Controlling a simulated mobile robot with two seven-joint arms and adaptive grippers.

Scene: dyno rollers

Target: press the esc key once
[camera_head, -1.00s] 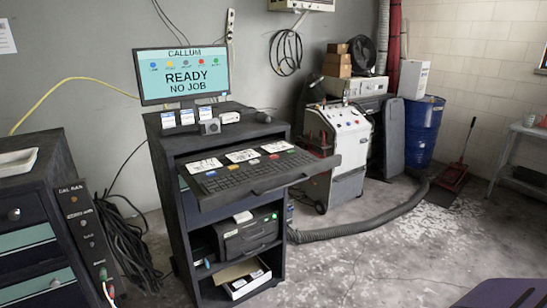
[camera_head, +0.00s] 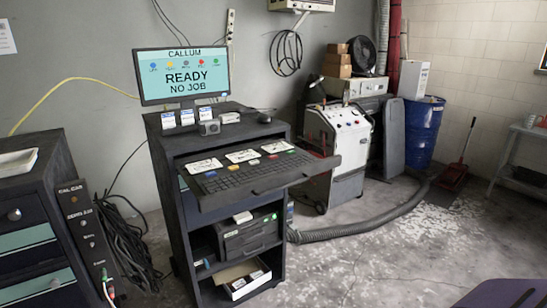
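A black keyboard (camera_head: 251,176) lies on the pulled-out shelf of a dark cart. Several coloured keys or tabs, red, orange, green and blue, sit along its back edge. The single keys are too small to read, so I cannot tell which is esc. White cards lie behind the keyboard. The monitor (camera_head: 183,75) on the cart's top reads "CALLUM", "READY" and "NO JOB". Neither of my grippers is in view.
The keyboard shelf (camera_head: 318,165) juts out from the cart over open floor. A dark drawer cabinet (camera_head: 30,215) stands at left, with cables on the floor beside it. A white machine (camera_head: 338,138) and a thick grey hose (camera_head: 375,222) are at right.

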